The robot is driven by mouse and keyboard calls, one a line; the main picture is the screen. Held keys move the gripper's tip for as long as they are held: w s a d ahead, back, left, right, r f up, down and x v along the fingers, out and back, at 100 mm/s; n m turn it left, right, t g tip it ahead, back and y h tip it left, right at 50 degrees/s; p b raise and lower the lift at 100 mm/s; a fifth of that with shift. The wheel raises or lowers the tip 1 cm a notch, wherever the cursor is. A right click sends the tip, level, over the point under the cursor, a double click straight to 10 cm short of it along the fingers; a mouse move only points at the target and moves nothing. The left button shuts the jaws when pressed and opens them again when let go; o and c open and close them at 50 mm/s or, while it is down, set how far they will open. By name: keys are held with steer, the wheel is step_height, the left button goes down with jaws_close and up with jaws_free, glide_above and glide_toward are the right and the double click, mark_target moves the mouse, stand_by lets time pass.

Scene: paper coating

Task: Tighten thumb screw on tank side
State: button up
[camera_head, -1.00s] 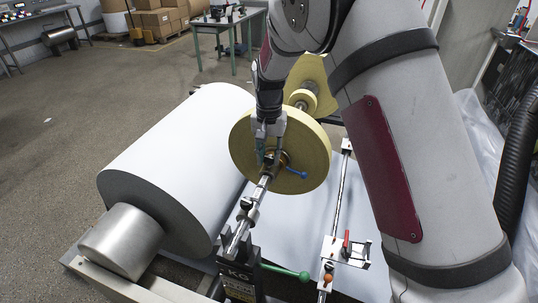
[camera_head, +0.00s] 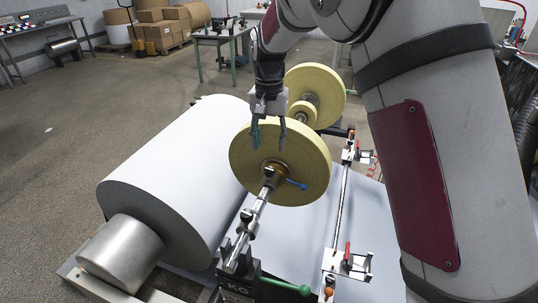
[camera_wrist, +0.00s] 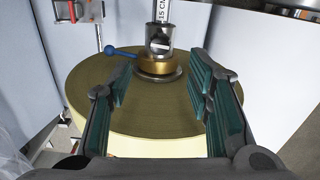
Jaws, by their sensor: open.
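A blue-tipped screw or lever (camera_head: 296,184) sticks out from the brass collar (camera_head: 270,172) on the shaft, in front of a yellow roll (camera_head: 300,145). In the wrist view the blue tip (camera_wrist: 110,50) points left from the brass collar (camera_wrist: 157,64). My gripper (camera_head: 269,138) is open and empty, in front of the roll's upper face and above the collar. In the wrist view its green-padded fingers (camera_wrist: 160,92) stand apart over the roll, with the collar visible beyond them. I cannot tell which part is the tank-side thumb screw; no tank is clearly recognizable.
A large white paper roll (camera_head: 180,170) lies at left. A second yellow roll (camera_head: 325,92) stands behind. The shaft (camera_head: 248,220) rests on a support near a green-knobbed lever (camera_head: 290,287). A rail (camera_head: 342,205) with red-handled clamps runs at right.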

step_height(320, 180, up, 3)
steer(key=shift+f, duration=0.15)
steer(key=s+d+r+n+t+y, duration=0.1)
steer(key=s+d+r, duration=0.4)
steer(key=s+r, duration=0.15)
steer(key=s+d+r+n+t, duration=0.1)
steer(key=s+d+r, duration=0.45)
steer(key=s, duration=0.25)
steer(key=s+d+t, duration=0.1)
steer(key=s+d, duration=0.1)
steer(key=s, duration=0.7)
steer(key=s+d+f+n+t+h, duration=0.1)
steer(key=s+d+t, duration=0.1)
steer(key=s, duration=0.6)
steer(key=shift+s+d+f+n, duration=0.3)
steer(key=shift+s+d, duration=0.1)
steer(key=shift+d, duration=0.1)
steer(key=shift+a, duration=0.1)
